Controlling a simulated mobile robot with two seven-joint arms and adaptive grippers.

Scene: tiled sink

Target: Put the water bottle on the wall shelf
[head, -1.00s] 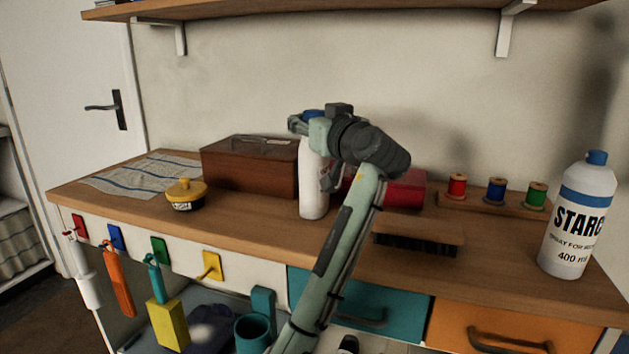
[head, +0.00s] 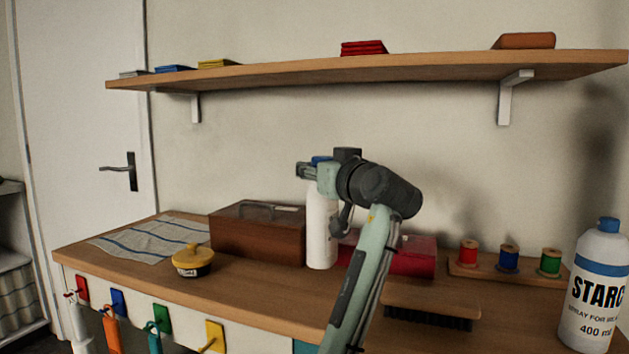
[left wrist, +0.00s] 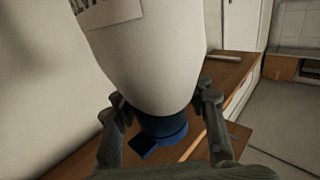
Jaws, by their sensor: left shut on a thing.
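The water bottle (head: 321,230) is white with a blue cap and stands upright in front of the right end of the brown box. My left gripper (head: 315,170) is shut around its top, near the cap. In the left wrist view the white body with part of a printed label (left wrist: 150,55) and the blue cap show between the fingers (left wrist: 165,115). The bottle's base seems slightly above the counter; the gap is hard to judge. The wall shelf (head: 400,68) runs across the wall above. My right gripper is not in view.
On the shelf lie folded cloths, a red stack (head: 363,47) and a brown block (head: 527,41), with bare stretches between. On the counter are a brown box (head: 245,235), yellow tin (head: 193,262), red box (head: 415,257), brush (head: 430,300), thread spools and a starch bottle (head: 592,300).

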